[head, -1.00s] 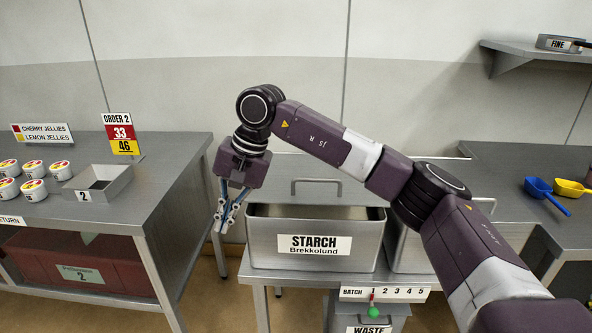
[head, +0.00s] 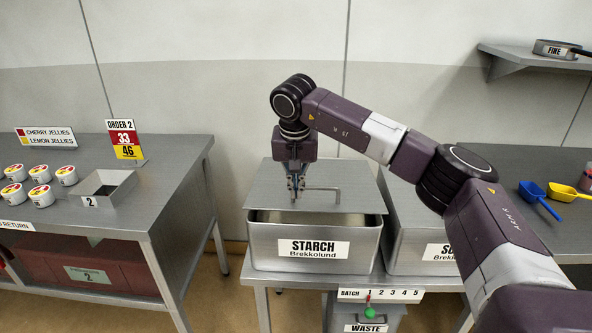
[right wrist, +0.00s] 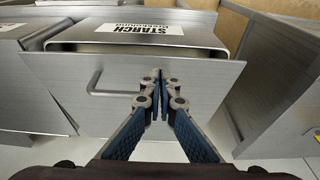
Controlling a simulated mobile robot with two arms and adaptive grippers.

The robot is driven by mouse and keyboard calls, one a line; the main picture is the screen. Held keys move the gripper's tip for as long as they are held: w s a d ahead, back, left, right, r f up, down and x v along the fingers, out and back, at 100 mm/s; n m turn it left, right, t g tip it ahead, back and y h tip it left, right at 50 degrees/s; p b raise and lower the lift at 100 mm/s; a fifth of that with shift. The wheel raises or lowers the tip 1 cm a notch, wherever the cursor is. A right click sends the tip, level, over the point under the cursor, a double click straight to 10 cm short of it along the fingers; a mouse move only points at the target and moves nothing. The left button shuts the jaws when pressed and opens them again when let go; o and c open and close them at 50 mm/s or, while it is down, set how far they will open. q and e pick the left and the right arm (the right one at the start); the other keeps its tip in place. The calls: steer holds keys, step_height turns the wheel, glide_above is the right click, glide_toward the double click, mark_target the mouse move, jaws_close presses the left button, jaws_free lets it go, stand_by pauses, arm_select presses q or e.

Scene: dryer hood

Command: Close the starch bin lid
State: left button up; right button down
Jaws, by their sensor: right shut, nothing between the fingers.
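The starch bin (head: 258,245) is a grey metal box with a white STARCH label, at the lower middle of the head view. Its grey lid (head: 350,173) slants over the opening. A dark gap shows between the lid's front edge and the bin's front rim. The lid's bar handle (head: 337,195) stands out from its face. My right gripper (head: 294,194) is shut and empty at the lid, beside the handle. In the right wrist view its fingertips (right wrist: 159,77) are over the lid (right wrist: 75,103), with the handle (right wrist: 95,82) to the left. I cannot tell whether they touch the lid.
A second grey bin (head: 408,255) stands close on the right, partly behind my arm. A left table (head: 160,195) holds several small tubs and a tray (head: 125,187). A waste bin (head: 345,312) is below. Blue (head: 535,190) and yellow scoops lie on the right counter.

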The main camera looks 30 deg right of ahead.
mark_target(296, 209)
steer(key=shift+s+a+f, duration=0.1)
steer(key=shift+s+f, duration=0.05)
steer(key=shift+f, duration=0.7)
steer(key=shift+s+a+f, duration=0.1)
steer(key=shift+f, duration=0.7)
steer(key=f, duration=0.2)
steer(key=f+b, duration=0.1)
steer(key=f, duration=0.1)
steer(key=f+b, duration=0.1)
steer(key=f, duration=0.1)
steer(key=shift+s+a, duration=0.2)
steer(key=shift+s, duration=0.15)
steer(key=shift+s+r, duration=0.1)
steer(key=shift+s, duration=0.05)
